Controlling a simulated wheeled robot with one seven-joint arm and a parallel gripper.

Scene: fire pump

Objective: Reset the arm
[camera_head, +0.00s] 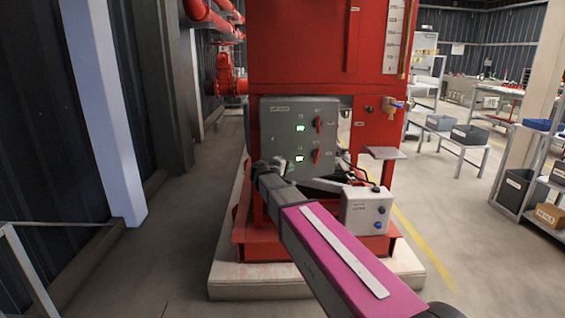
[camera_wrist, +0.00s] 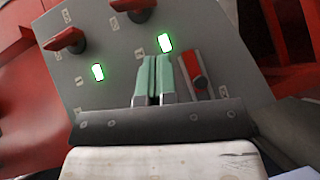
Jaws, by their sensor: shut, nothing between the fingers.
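My arm, with a magenta link, reaches forward from the lower right in the head view. My gripper (camera_head: 262,168) is at its far end, in front of the lower left part of a grey control panel (camera_head: 283,122). In the wrist view my gripper (camera_wrist: 155,62) shows two pale green fingers shut together with nothing between them. The panel fills much of the wrist view (camera_wrist: 110,45), tilted, with two lit green displays and red switch handles. One red switch (camera_wrist: 197,72) is just right of the fingers. I cannot tell whether the fingers touch the panel.
The panel is on a red pump unit (camera_head: 320,45) on a pale plinth (camera_head: 262,283). A small light grey box (camera_head: 366,212) with knobs stands right of my arm. A metal railing (camera_head: 30,270) is at the lower left. Shelves and tables with bins (camera_head: 470,134) stand right; floor (camera_head: 180,225) left is clear.

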